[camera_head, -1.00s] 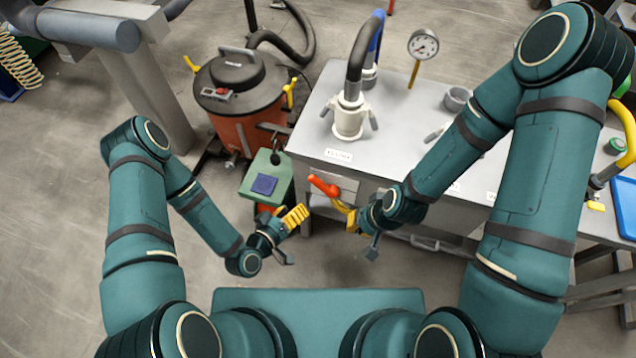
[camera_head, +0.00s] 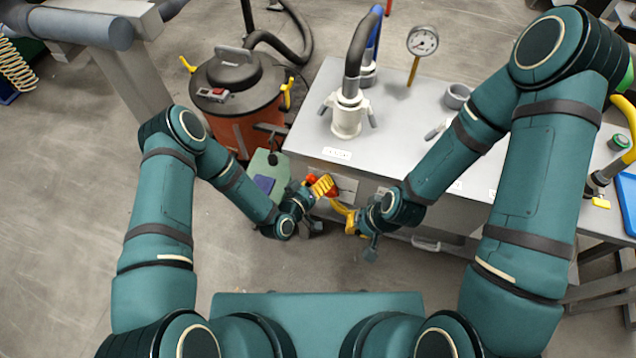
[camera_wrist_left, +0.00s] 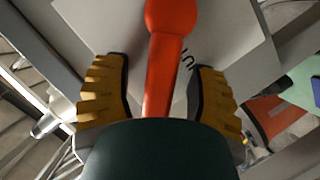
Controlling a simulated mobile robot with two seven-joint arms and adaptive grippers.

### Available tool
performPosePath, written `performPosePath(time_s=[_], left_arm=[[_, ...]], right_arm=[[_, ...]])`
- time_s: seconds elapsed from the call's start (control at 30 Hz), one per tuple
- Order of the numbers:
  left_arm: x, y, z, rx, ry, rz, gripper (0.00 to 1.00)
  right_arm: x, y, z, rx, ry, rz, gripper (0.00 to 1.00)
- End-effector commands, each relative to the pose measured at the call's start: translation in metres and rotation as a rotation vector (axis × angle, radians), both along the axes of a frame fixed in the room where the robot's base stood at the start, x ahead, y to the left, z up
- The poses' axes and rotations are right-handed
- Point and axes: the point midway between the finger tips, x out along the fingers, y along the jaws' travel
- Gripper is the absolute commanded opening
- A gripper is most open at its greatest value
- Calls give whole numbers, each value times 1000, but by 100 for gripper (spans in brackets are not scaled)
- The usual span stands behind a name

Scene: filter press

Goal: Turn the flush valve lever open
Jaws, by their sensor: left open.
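The flush valve lever is an orange-red handle (camera_wrist_left: 172,60) with a rounded end. In the head view only red bits of it (camera_head: 310,180) show at the front of the grey bench, mostly hidden by my left gripper (camera_head: 322,187). In the left wrist view my left gripper (camera_wrist_left: 160,92) is open. Its yellow ribbed fingers stand on either side of the lever, with a visible gap on each side. My right gripper (camera_head: 348,216) is just right of and below the left one, near the bench front. Its opening cannot be made out.
The grey bench (camera_head: 400,120) carries a white hose fitting (camera_head: 346,118) and a pressure gauge (camera_head: 422,42). An orange vacuum drum (camera_head: 240,100) stands on the floor at the left. A green stand with a blue pad (camera_head: 264,184) is beside my left gripper.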

Motion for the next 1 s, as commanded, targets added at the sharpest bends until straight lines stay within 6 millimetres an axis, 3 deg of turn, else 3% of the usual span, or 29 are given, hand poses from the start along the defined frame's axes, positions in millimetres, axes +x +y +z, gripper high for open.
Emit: performPosePath(time_s=[0.27,0.43,0.77,1.0], left_arm=[[1,-1,0,0,0,0,60],[1,0,0,0,0,0,0],[0,-1,0,4,-1,0,0],[-12,-4,5,68,-21,-2,0]], right_arm=[[0,0,0,0,0,0,0],[0,0,0,0,0,0,0],[0,0,1,0,0,0,0],[-2,0,10,1,4,0,0]])
